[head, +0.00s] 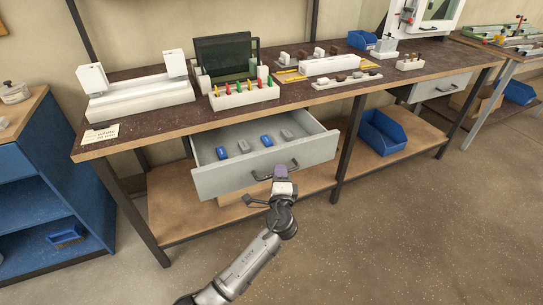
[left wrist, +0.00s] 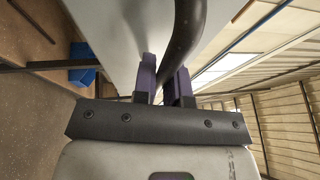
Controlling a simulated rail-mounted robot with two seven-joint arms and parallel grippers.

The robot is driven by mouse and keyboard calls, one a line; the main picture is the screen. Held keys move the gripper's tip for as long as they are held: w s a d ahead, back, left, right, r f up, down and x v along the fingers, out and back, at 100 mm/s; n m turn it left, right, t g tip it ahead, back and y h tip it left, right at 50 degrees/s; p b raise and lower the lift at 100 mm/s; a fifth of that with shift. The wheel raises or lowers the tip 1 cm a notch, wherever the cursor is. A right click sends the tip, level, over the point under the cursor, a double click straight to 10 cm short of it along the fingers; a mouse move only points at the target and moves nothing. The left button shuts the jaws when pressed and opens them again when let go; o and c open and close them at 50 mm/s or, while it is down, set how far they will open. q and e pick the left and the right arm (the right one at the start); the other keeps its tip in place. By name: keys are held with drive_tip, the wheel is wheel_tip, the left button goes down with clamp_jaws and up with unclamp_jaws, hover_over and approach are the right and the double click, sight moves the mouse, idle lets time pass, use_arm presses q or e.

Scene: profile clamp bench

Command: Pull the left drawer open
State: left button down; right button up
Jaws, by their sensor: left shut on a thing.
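The left drawer (head: 222,183) is a light grey drawer under the workbench. It stands pulled out, and its inside shows several blue and grey small blocks. Its dark bar handle (head: 262,177) is on the front face, and in the left wrist view the handle (left wrist: 183,38) runs up between the fingers. My left gripper (head: 282,172) is at the handle, its purple fingers shut on it; the fingers also show in the left wrist view (left wrist: 164,82). The gripper covers part of the handle in the head view. My right gripper is not in view.
The workbench top (head: 150,115) carries white fixtures and a rack of coloured tools (head: 243,92). A second drawer (head: 440,88) at the right looks shut. A blue bin (head: 383,132) stands on the lower shelf. A blue cabinet (head: 40,215) is at left. Open floor lies in front.

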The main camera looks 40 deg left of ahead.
use_arm(q)
drive_tip(key=s+d+p, duration=0.1)
drive_tip(key=s+d, duration=0.6)
drive_tip(key=d, duration=0.5)
drive_tip(key=shift+s+d, duration=0.15)
drive_tip(key=shift+d, duration=0.05)
drive_tip(key=c, duration=1.2)
unclamp_jaws()
drive_tip(key=shift+p+v, duration=1.5)
drive_tip(key=shift+v, duration=5.4)
